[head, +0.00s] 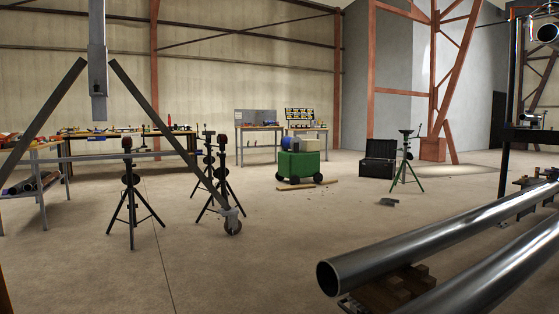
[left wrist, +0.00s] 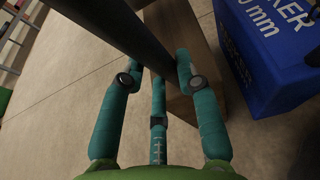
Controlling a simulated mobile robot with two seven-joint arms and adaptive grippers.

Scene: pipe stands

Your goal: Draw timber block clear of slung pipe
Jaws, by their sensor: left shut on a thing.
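In the left wrist view my left gripper (left wrist: 160,78) has teal fingers, shut around the far end of a long dark bar (left wrist: 115,28). The bar runs in from the top left between the fingertips; I cannot tell whether it is the slung pipe. A brown timber block (left wrist: 205,55) stands just behind and to the right of the bar, partly covered by the bar and the right finger. In the head view two steel pipes (head: 440,248) lie at the lower right, with wood pieces (head: 393,287) under the near end. No gripper shows in the head view.
A blue box (left wrist: 268,62) with white lettering stands close to the right of the block. In the head view, black tripod stands (head: 131,190), a green wheeled unit (head: 300,163) and a black case (head: 379,158) stand on the floor. The middle floor is largely clear.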

